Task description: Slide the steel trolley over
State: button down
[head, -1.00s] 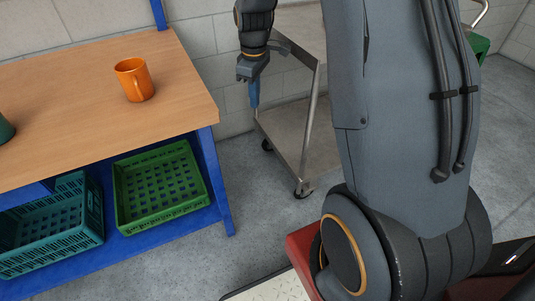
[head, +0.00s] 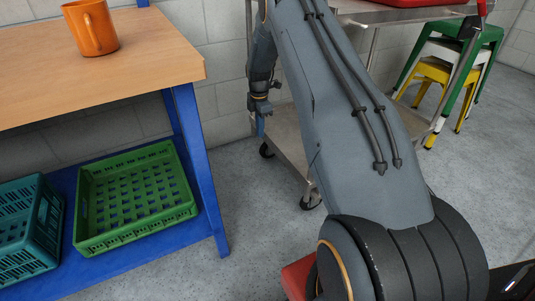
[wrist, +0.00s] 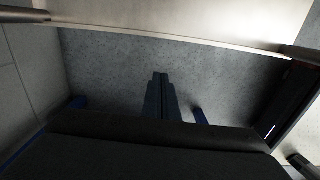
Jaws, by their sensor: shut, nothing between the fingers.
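The steel trolley (head: 289,133) stands on castors against the back wall in the head view, with its upper shelf to the right and much of it hidden behind my arm. My gripper (head: 261,128) points down at the trolley's left end, close to its lower shelf; I cannot tell if it touches. In the wrist view the closed fingers of my gripper (wrist: 160,82) are empty over grey floor. A pale metal shelf of the trolley (wrist: 200,20) crosses the top of that view, apart from the fingertips.
A wooden-topped blue bench (head: 140,60) stands left with an orange mug (head: 92,30). A green crate (head: 135,245) and a teal crate (head: 25,250) sit on its lower shelf. Stacked stools (head: 440,70) stand at right. Floor between bench and trolley is clear.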

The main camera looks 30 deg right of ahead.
jog(key=d+f+b, duration=0.4)
jog(key=f+b, duration=0.1)
jog(key=f, duration=0.5)
jog(key=shift+w+d+f, duration=0.15)
jog(key=shift+w+f, duration=0.1)
jog(key=shift+f, duration=0.15)
